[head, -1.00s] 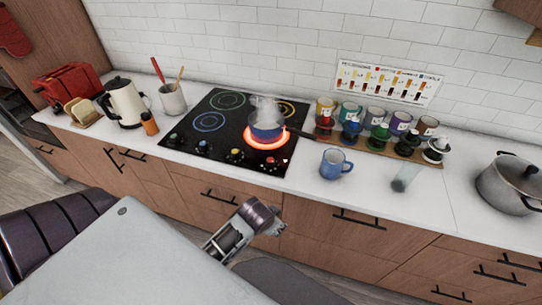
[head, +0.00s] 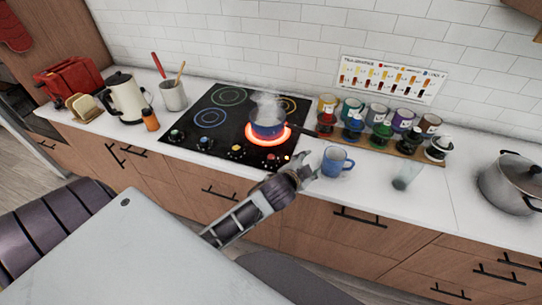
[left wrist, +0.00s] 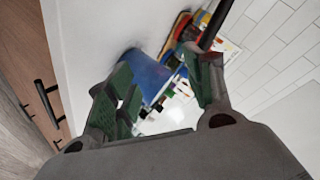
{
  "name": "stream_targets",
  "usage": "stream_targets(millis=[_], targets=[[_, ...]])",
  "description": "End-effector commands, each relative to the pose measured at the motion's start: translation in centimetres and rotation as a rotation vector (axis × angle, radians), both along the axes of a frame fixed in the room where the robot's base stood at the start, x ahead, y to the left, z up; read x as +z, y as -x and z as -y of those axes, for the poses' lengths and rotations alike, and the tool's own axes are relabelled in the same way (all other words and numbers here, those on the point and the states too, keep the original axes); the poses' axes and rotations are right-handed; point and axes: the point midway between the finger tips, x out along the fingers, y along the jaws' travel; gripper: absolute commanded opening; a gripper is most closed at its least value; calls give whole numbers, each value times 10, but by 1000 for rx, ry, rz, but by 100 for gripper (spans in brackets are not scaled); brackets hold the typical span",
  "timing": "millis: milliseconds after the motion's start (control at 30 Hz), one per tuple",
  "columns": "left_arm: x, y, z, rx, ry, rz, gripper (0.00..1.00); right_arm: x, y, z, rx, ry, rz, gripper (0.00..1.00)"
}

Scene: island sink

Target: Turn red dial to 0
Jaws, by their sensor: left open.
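The black stove (head: 222,118) has a row of dials along its front edge, with green, blue and yellow marked ones to the left. The rightmost dial (head: 270,161), by its place in the row the red one, sits close to my left gripper; its setting is too small to read. The burner behind it glows red under a steaming pot (head: 268,127). My left gripper (head: 303,172) is open and empty at the stove's front right corner, just left of the blue mug. In the left wrist view its fingers (left wrist: 160,88) are spread, with no dial visible. My right gripper is not in view.
The blue mug (head: 336,161) stands close to the right of my left gripper; it also shows beyond the fingers in the left wrist view (left wrist: 150,74). The pot's dark handle (head: 303,131) reaches right. A glass (head: 406,177) stands farther right. Several coloured jars line the back.

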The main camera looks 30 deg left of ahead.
Motion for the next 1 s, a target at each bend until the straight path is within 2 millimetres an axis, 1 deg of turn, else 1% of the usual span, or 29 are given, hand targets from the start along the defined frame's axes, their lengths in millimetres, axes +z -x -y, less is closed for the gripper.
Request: stream_targets(millis=[33, 100, 167, 200, 300, 433, 600, 800, 900, 1000], targets=[[16, -11, 6, -37, -42, 64, 52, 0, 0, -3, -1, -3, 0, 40], [38, -24, 15, -90, -99, 152, 52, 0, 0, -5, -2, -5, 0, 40], [58, -33, 25, -136, -151, 228, 52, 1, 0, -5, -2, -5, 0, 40], [70, -38, 31, -166, -185, 279, 52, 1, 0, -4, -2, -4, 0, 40], [100, -48, 49, -244, -276, 403, 52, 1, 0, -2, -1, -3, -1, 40], [136, -54, 73, -347, -398, 561, 52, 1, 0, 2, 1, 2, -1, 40], [175, -53, 107, -484, -565, 758, 52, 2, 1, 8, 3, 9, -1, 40], [204, -40, 146, -652, -771, 977, 52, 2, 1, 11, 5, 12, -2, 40], [212, -31, 164, -738, -879, 1079, 52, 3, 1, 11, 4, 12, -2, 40], [214, -22, 179, -829, -989, 1175, 52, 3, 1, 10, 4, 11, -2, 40]])
